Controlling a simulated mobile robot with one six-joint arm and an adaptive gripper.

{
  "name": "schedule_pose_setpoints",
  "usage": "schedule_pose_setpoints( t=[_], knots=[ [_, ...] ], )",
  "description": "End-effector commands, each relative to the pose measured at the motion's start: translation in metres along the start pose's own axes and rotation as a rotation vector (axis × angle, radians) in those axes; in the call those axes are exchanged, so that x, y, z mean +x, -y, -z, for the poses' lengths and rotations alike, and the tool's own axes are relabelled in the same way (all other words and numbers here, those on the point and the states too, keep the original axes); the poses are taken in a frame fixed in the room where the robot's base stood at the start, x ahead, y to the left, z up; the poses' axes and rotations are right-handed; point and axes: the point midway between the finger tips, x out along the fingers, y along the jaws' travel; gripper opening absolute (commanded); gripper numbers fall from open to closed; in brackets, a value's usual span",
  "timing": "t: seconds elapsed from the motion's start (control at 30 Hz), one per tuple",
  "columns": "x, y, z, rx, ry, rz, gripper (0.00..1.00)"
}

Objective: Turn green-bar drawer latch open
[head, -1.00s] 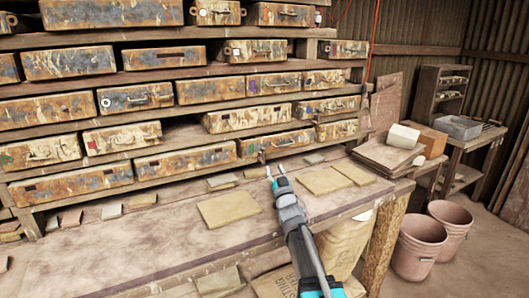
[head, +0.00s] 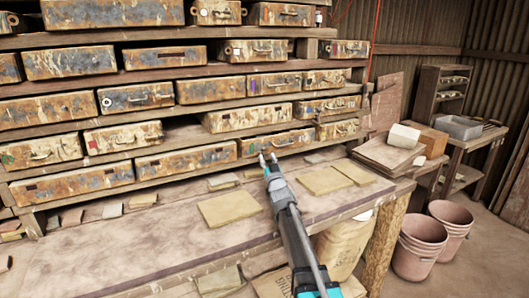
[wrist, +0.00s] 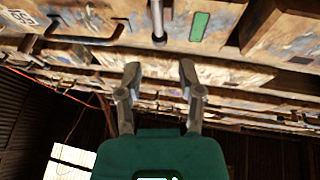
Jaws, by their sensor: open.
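The green bar (wrist: 200,27) is a small upright mark on a worn, rust-stained drawer front in the wrist view. Left of it hangs a grey metal latch (wrist: 158,22), a thin lever with a rounded end. My gripper (wrist: 160,78) is open and empty, its two fingertips apart on either side of the latch's line and short of it in the picture. In the head view, my gripper (head: 268,157) is at the front of a low drawer (head: 287,141) above the bench. The latch is hard to make out there.
A dark bar handle (wrist: 85,40) is left of the latch. Shelves of similar drawers (head: 190,159) surround the spot. The wooden bench (head: 150,250) below carries flat tiles (head: 229,207). Pink buckets (head: 418,248) stand on the floor at right.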

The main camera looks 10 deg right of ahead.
Motion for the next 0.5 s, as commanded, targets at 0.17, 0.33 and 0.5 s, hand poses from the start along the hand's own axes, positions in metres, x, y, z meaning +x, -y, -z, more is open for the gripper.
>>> schedule_pose_setpoints(
  t=[0.17,0.33,0.5],
  knots=[
    [0.027,0.0,-0.011,-0.001,0.0,0.0,0.48],
    [0.044,-0.001,-0.008,-0.001,0.001,-0.001,0.48],
    [0.051,-0.001,-0.009,0.0,0.001,-0.002,0.48]
  ],
)
